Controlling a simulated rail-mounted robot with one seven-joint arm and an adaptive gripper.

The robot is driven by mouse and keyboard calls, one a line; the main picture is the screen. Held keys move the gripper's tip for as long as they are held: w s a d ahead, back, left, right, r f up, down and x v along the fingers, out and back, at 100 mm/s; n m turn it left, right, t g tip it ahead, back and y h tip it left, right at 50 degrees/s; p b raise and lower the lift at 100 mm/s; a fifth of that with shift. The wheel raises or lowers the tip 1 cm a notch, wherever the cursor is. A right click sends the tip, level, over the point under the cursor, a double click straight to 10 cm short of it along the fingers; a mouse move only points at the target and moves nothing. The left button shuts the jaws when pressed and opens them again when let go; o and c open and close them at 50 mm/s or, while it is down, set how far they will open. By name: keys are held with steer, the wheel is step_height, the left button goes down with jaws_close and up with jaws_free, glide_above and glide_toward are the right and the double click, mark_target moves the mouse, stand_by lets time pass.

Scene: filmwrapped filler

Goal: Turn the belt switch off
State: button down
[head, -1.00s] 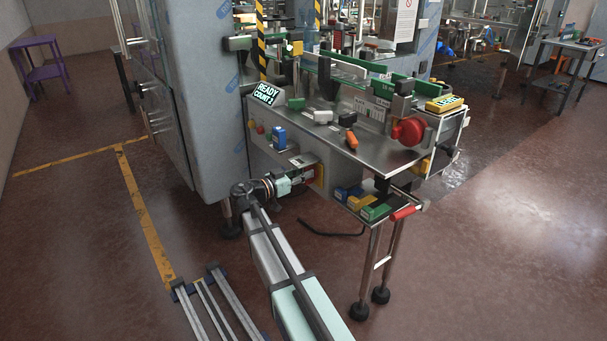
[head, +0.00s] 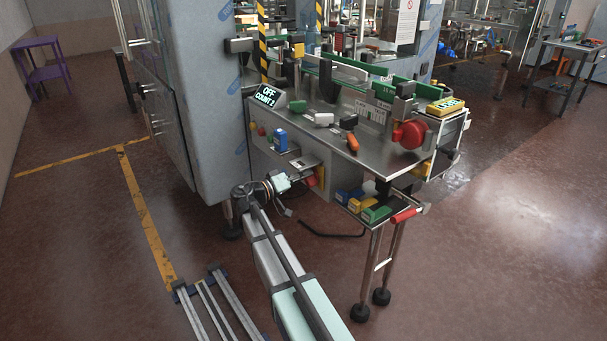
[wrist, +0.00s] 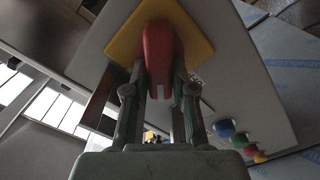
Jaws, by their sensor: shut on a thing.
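The belt switch is a red handle (wrist: 160,52) on a yellow plate (wrist: 185,28), set in the machine's front panel. In the wrist view my gripper (wrist: 160,88) has its fingers on both sides of the red handle and is shut on it. In the head view my gripper (head: 301,179) reaches the red handle (head: 312,182) below the table top and partly hides it. The display (head: 266,96) on the machine reads "OFF" and "COUNT 2".
A steel table top (head: 385,155) with a red wheel (head: 409,134) overhangs the switch on the right. Small boxes (head: 376,213) lie on a lower shelf. Several coloured buttons (wrist: 240,140) sit on the panel. Open floor lies in front.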

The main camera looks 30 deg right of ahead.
steer(key=n+p, duration=0.2)
steer(key=n, duration=0.2)
steer(key=shift+w+n, duration=0.15)
steer(key=shift+n, duration=0.15)
steer(key=shift+f+n+p, duration=0.2)
steer(key=shift+n+p, duration=0.35)
steer(key=shift+n, duration=0.4)
steer(key=shift+f+n+p, duration=0.15)
steer(key=shift+n+p, duration=0.4)
steer(key=shift+n, duration=0.4)
steer(key=c, duration=1)
jaws_free()
steer(key=shift+o, duration=0.2)
steer(key=s+a, duration=0.2)
steer(key=a, duration=1)
steer(key=shift+d, duration=0.1)
